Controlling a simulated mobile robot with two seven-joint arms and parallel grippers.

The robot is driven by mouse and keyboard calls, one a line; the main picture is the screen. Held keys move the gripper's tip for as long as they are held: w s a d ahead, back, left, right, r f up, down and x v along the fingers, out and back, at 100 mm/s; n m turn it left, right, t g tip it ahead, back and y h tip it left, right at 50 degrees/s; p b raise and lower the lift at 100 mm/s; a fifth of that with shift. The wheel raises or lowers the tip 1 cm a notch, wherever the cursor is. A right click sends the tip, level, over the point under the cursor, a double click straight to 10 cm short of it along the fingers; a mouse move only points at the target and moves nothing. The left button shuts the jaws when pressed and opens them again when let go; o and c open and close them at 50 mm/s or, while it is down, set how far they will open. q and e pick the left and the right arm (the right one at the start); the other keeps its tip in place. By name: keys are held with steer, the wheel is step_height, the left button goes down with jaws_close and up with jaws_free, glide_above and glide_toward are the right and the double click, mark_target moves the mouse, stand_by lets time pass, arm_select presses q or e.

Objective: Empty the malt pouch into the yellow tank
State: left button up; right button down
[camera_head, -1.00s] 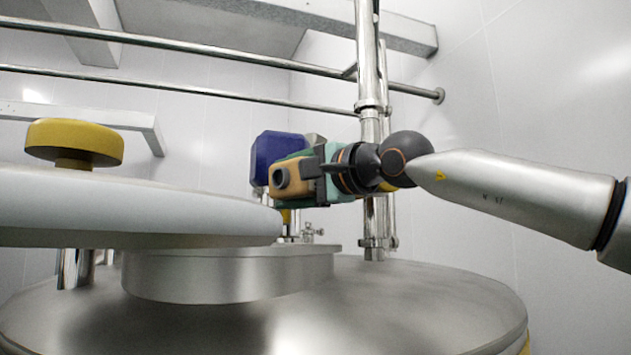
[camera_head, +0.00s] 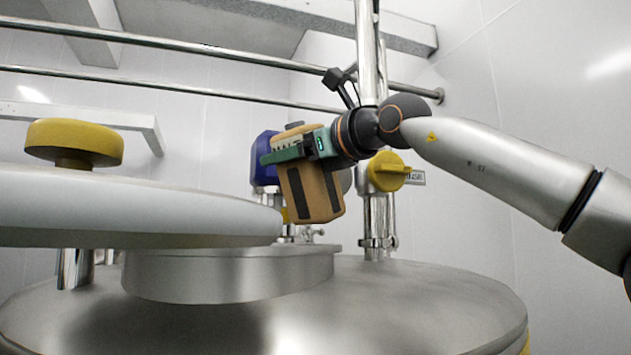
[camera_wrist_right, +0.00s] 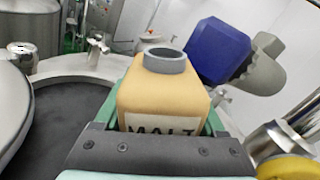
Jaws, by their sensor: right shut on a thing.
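The tan malt pouch (camera_head: 314,194) is held nearly upright, slightly tilted, above the right side of the tank's raised neck (camera_head: 230,277). In the right wrist view the pouch (camera_wrist_right: 160,97) shows a MALT label and a grey ring spout (camera_wrist_right: 165,60) at its top. My right gripper (camera_head: 292,151) is shut on the pouch, its green fingers on both sides. The steel tank (camera_head: 420,300) shows a little yellow at its lower right edge. Its dark round mouth (camera_wrist_right: 70,115) is open left of the pouch in the wrist view. My left gripper is not in view. The pouch's contents are hidden.
A white lid (camera_head: 120,210) with a yellow knob (camera_head: 74,140) hangs over the neck's left side. A blue motor-like unit (camera_head: 264,160) stands behind the pouch. A vertical steel pipe (camera_head: 368,50) and a yellow valve handle (camera_head: 388,171) are close to my right wrist.

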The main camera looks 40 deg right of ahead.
steer(key=m, duration=0.2)
steer(key=r+m, duration=0.1)
steer(key=m, duration=0.1)
steer(key=shift+f, duration=0.1)
stand_by(0.4)
